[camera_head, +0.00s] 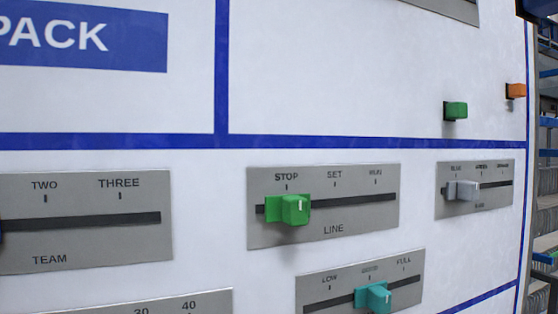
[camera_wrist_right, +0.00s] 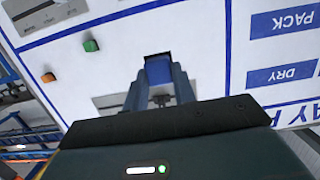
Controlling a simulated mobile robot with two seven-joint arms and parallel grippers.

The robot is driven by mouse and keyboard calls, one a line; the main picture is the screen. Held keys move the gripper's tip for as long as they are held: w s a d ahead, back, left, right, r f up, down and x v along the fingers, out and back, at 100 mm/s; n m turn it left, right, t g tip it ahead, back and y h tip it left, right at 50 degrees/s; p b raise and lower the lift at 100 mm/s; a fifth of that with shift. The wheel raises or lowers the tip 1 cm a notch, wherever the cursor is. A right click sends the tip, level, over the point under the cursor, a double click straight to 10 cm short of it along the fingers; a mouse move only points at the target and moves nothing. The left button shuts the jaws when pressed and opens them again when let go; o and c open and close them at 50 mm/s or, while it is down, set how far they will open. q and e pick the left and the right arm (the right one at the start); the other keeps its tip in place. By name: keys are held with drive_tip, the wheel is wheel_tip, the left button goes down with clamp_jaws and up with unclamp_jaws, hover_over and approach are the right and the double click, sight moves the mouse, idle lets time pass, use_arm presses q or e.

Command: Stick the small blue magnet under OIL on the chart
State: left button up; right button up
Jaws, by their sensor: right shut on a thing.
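In the right wrist view, my right gripper (camera_wrist_right: 158,82) is shut on a small blue magnet (camera_wrist_right: 158,68), held between its two fingertips in front of the white board. From this view I cannot tell whether the magnet touches the board. The chart shows partly in the head view, with a blue PACK label (camera_head: 85,35) at top left. The wrist view shows the PACK label (camera_wrist_right: 287,22) and a DRY label (camera_wrist_right: 283,75) upside down. No OIL label can be seen in either view. My left gripper is not in view.
The board carries a green magnet (camera_head: 455,110) and an orange magnet (camera_head: 516,90) at right. Below are slider panels: LINE with a green knob (camera_head: 288,209), one with a grey knob (camera_head: 461,190), and one with a teal knob (camera_head: 373,297). Shelving (camera_head: 547,200) stands at far right.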

drive_tip(key=f+p+v, duration=0.1)
drive_tip(key=v, duration=0.7)
drive_tip(key=shift+s+f+p, duration=0.15)
drive_tip(key=shift+f+p, duration=0.2)
drive_tip(key=shift+p, duration=0.05)
